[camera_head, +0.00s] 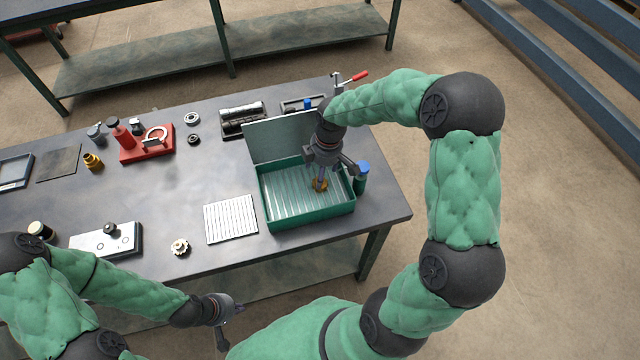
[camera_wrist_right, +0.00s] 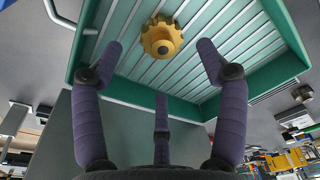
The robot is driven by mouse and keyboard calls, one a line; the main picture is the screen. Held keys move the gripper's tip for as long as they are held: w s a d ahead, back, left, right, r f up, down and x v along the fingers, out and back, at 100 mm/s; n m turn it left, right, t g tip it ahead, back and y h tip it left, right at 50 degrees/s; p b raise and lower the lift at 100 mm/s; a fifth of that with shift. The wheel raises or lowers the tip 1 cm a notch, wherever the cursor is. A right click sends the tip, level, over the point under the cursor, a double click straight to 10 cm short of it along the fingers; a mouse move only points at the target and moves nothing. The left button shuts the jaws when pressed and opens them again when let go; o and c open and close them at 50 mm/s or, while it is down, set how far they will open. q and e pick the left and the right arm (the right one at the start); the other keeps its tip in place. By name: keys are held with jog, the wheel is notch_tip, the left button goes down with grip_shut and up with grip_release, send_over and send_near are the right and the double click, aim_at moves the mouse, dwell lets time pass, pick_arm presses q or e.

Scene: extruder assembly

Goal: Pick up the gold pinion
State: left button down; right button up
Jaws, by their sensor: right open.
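The gold pinion (camera_head: 319,185) lies on the ribbed floor of a green tray (camera_head: 312,219) at the table's right side. In the right wrist view, the toothed gold pinion (camera_wrist_right: 161,36) lies beyond my fingertips, apart from them. My right gripper (camera_head: 322,172) is over the tray, its fingers spread and empty; part of the pinion is hidden behind a finger in the head view. My left gripper (camera_head: 230,323) is in front of the table's near edge, with its fingers apart and nothing between them.
A white ribbed plate (camera_head: 231,219) lies left of the tray, and a pale gear (camera_head: 180,247) lies farther left. A grey panel (camera_head: 280,138) stands behind the tray. The table's middle is clear.

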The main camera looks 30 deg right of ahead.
jog(key=f, duration=0.3)
jog(key=f+b, duration=0.1)
jog(key=shift+s+a+f, duration=0.1)
jog(key=shift+a+f, duration=0.15)
jog(key=shift+f, duration=0.05)
grip_shut()
jog(key=shift+r, duration=0.2)
